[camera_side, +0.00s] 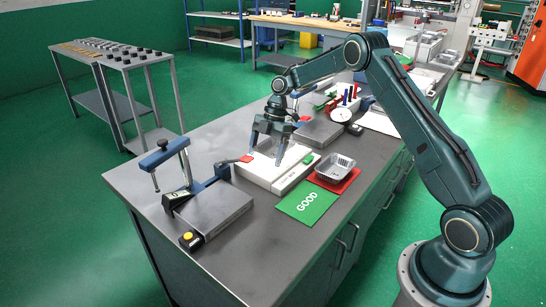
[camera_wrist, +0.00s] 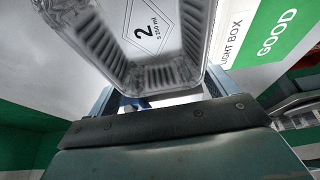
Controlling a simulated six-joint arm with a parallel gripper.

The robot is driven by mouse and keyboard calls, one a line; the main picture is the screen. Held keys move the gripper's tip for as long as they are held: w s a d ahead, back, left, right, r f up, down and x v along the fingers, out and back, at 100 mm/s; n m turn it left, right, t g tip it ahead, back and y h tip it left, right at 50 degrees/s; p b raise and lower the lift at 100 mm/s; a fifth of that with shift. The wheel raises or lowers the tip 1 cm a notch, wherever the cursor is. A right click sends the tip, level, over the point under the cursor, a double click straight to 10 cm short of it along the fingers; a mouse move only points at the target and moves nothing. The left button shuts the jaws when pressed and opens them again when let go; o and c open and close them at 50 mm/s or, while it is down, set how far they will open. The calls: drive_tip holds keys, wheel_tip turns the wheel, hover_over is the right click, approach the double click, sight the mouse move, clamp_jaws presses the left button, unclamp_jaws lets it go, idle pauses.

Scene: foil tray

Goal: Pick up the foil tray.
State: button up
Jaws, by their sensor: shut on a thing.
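A foil tray (camera_wrist: 150,45) with ribbed walls and a printed diamond label with a 2 fills the upper middle of the wrist view. My gripper (camera_wrist: 160,92) is shut on it, with a finger at each side of its near end. In the side view my gripper (camera_side: 268,154) points down over the white light box (camera_side: 262,176). There the fingers mostly hide the held tray, and I cannot tell whether it touches the box.
Another foil tray (camera_side: 336,168) sits on a red mat (camera_side: 346,184), right of the light box. A green GOOD mat (camera_side: 300,212) lies in front. A clamp fixture (camera_side: 214,205) stands at left, and a grey block fixture (camera_side: 318,131) and a round dial (camera_side: 341,115) stand behind.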

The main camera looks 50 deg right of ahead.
drive_tip(key=shift+r, duration=0.1)
drive_tip(key=shift+r, duration=4.9)
drive_tip(key=shift+s+a, duration=0.1)
drive_tip(key=shift+a, duration=0.05)
drive_tip(key=shift+s+a+f, duration=0.15)
drive_tip(key=shift+s+a, duration=0.3)
drive_tip(key=shift+a, duration=0.1)
drive_tip(key=s+a+f, duration=0.2)
drive_tip(key=s, duration=0.3)
drive_tip(key=s+a+f, duration=0.2)
drive_tip(key=s, duration=0.4)
drive_tip(key=s+a+f, duration=0.2)
drive_tip(key=s, duration=0.4)
drive_tip(key=shift+a+f, duration=0.2)
drive_tip(key=shift+f, duration=0.1)
